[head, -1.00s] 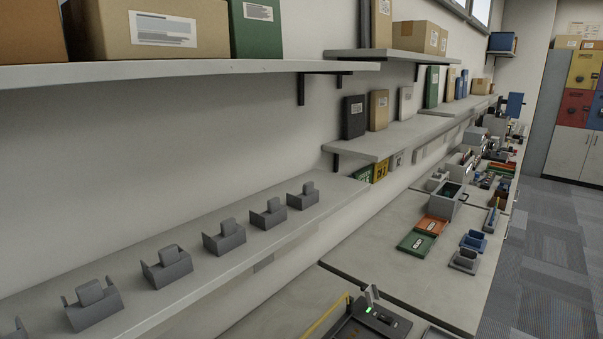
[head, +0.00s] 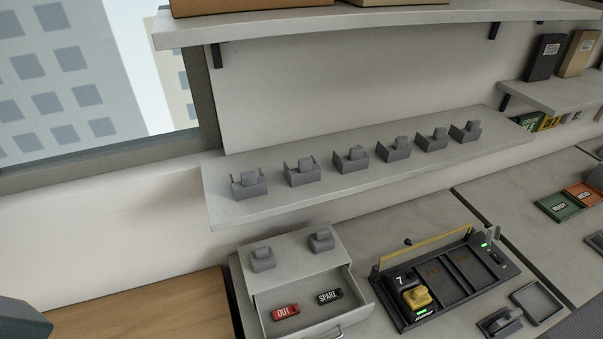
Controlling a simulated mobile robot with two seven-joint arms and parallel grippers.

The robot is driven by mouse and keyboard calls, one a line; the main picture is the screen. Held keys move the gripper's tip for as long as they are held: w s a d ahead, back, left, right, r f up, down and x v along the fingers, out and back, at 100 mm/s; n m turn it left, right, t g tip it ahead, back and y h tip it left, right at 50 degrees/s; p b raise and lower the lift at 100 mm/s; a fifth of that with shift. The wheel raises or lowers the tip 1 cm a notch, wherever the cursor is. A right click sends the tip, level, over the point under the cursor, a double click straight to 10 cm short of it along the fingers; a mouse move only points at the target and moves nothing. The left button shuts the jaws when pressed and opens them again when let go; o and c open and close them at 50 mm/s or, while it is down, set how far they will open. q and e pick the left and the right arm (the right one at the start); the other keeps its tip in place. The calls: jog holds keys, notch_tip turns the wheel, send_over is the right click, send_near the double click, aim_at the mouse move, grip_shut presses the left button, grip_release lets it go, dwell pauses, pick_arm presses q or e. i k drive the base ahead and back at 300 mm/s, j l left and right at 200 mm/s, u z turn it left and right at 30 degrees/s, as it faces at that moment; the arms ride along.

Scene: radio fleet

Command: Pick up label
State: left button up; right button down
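Two small labels lie in the open drawer (head: 350,313) of a grey cabinet. One is a red label reading OUT (head: 286,312), on the left. The other is a black label reading SPARE (head: 328,296), on the right. They lie apart from each other. Neither of my grippers can be made out in the head view. A dark rounded shape at the lower left edge may be part of my arm.
A dark charging tray (head: 440,319) right of the drawer holds a black and yellow radio (head: 415,294) in its left bay; other bays look empty. Several grey holders stand on the shelf (head: 330,189) above. A wooden surface (head: 150,305) at left is clear.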

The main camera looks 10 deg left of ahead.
aim_at(337, 294)
jog(key=k+u, duration=0.15)
jog(key=k+l, duration=1.3)
jog(key=l, duration=0.1)
